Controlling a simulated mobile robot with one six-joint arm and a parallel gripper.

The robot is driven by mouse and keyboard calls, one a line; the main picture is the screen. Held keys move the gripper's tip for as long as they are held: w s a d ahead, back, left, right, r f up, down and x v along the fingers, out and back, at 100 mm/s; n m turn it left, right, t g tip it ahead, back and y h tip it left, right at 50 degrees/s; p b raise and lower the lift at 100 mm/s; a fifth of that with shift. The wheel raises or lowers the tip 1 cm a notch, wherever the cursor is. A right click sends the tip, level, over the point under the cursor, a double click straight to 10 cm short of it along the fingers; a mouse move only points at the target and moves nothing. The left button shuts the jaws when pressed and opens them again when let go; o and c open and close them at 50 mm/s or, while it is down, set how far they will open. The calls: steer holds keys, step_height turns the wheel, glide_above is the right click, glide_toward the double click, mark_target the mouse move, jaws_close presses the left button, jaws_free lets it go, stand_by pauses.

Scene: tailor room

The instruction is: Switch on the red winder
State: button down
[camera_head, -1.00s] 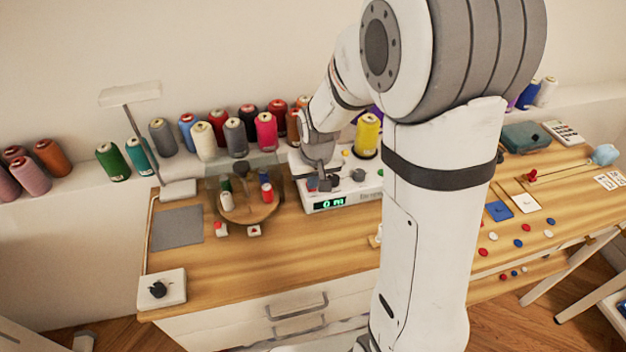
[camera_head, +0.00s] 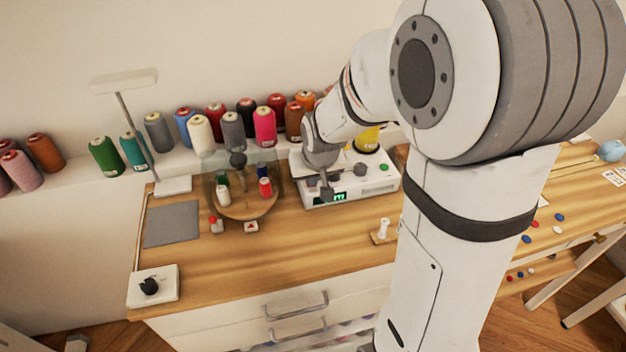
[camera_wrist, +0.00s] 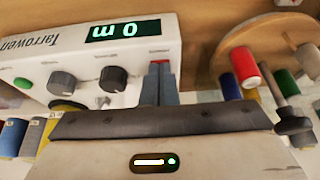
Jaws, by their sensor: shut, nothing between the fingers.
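The wrist view shows the display reading "0 m". A small red part (camera_wrist: 160,63) shows at my fingertips by the winder's edge; I cannot tell whether they touch it. My gripper (camera_head: 327,192) is shut and empty, at the winder's front left. The fingertips also show in the wrist view (camera_wrist: 160,80).
A round wooden carousel (camera_head: 246,209) with small spools under a clear cover stands just left of the winder. Several thread cones line the shelf behind. A small white peg (camera_head: 383,229) stands front right. A black-knobbed white box (camera_head: 153,286) sits front left.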

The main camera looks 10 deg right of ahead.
mark_target(314, 190)
steer(key=shift+s+f+g, duration=0.3)
steer(key=shift+s+f, duration=0.2)
steer(key=shift+f, duration=0.15)
steer(key=shift+w+r, duration=0.45)
steer(key=shift+w, duration=0.15)
steer(key=shift+w+r+p, duration=0.1)
steer(key=shift+r+p, duration=0.25)
steer(key=shift+p, duration=0.1)
steer(key=p+v, duration=0.2)
steer(key=v, duration=0.1)
steer(key=p+v, duration=0.1)
steer(key=shift+w+r, duration=0.25)
steer(key=s+f+v, duration=0.1)
steer(key=s+v, duration=0.1)
steer(key=v, duration=0.7)
steer(key=s+d+g+p, duration=0.1)
steer(key=s+d, duration=0.2)
steer(key=s, duration=1.1)
steer(key=shift+r+m, duration=0.3)
steer(key=shift+r, duration=0.15)
steer(key=shift+s, duration=0.1)
